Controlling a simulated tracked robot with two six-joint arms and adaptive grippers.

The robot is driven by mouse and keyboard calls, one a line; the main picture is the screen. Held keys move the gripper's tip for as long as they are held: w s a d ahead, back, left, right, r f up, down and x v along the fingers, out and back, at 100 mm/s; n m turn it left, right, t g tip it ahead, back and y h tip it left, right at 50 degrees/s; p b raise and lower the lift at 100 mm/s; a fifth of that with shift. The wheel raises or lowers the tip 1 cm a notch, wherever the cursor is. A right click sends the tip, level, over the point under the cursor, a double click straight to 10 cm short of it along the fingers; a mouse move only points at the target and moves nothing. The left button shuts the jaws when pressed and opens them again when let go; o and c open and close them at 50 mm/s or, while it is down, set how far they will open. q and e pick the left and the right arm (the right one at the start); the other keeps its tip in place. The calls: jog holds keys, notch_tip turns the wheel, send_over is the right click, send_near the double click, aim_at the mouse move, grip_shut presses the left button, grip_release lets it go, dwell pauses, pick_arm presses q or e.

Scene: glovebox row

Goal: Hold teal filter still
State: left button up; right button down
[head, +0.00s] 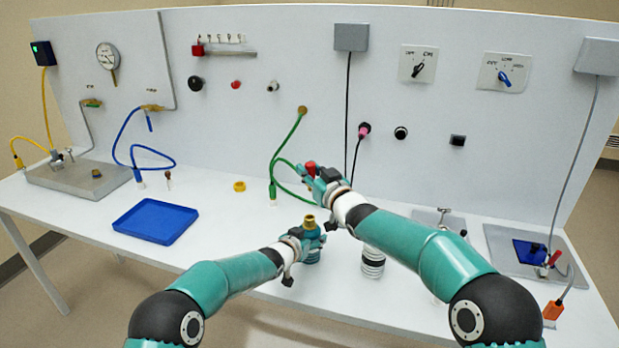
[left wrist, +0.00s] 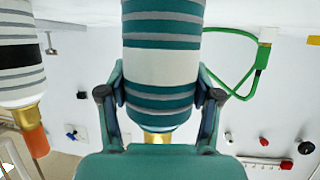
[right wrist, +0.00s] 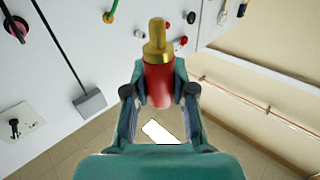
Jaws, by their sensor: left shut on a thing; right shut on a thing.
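The teal filter (head: 313,256) stands upright at the table's front, with a brass fitting (head: 309,222) on top. My left gripper (head: 304,242) is shut around its side. In the left wrist view, the filter (left wrist: 162,65) shows teal and white bands, with both fingers against it and its brass end below. My right gripper (head: 318,177) is shut on a red fitting (head: 310,168), held in the air above and behind the filter. In the right wrist view, this red fitting (right wrist: 159,88) has a brass stem and sits between the fingers, apart from the filter.
A grey-striped filter (head: 373,263) stands just right of the teal one; its top is hidden by my right arm. A green hose (head: 284,150) hangs behind the grippers. The table between tray and filter looks clear.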

jog(key=shift+r, duration=2.55)
pick_arm(q)
jog(key=o, duration=1.4)
